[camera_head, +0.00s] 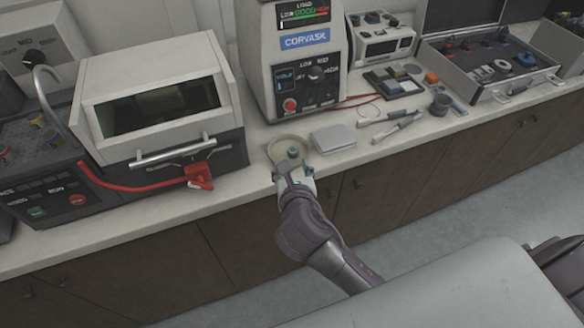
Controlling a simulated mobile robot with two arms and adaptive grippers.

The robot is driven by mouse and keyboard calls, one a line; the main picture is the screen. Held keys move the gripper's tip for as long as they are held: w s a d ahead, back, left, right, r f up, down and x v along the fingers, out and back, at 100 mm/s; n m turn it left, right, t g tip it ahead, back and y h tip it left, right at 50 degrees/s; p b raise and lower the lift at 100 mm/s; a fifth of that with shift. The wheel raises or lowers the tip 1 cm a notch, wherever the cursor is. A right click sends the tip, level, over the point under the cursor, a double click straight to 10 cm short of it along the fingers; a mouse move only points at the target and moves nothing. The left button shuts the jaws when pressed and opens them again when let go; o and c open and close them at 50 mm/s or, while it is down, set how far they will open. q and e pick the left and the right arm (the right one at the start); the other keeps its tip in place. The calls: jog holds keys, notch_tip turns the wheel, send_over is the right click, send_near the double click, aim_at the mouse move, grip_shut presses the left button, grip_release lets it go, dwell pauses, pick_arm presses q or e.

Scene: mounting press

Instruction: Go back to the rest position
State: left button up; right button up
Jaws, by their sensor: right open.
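My right gripper (294,173) is at the front edge of the counter, open, its fingers pointing at a round beige dish (277,151). A small dark teal cylinder (292,153) stands in the dish, just beyond the fingertips. I cannot tell whether the fingers touch it or the dish. My right arm comes up from the lower right. My left gripper is not in view.
A boxy machine with a dark window (160,105) and a red handle (197,178) stands left. A light flat block (334,138) lies right of the dish. Tools (397,128) and an open case (490,85) are further right. Cabinets (400,150) front the counter; floor lies before them.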

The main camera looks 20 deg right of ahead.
jog(key=shift+s+a+r, duration=0.1)
jog(key=shift+s+r, duration=0.1)
jog(key=shift+s, duration=0.1)
jog(key=shift+f, duration=0.1)
jog(key=s+d+f+m+g+y, duration=0.25)
jog(key=s+f+m+g, duration=0.25)
jog(key=s+m, duration=0.8)
jog(key=s+d+f+m+g+y, duration=0.1)
jog(key=s+d+f+m+g, duration=0.5)
jog(key=m, duration=1.2)
jog(key=s+a+f, duration=0.2)
jog(key=f, duration=1)
jog(key=s+a+f, duration=0.1)
jog(key=a+f, duration=0.1)
jog(key=f, duration=0.9)
jog(key=s+d+f, duration=0.1)
jog(key=s+f, duration=0.7)
jog(key=f, duration=0.1)
jog(key=s+d+f+g, duration=0.1)
jog(key=s+d+f, duration=0.1)
jog(key=s+f, duration=0.7)
jog(key=shift+s+d+f, duration=0.15)
jog(key=shift+s+d, duration=0.05)
jog(key=shift+d, duration=0.05)
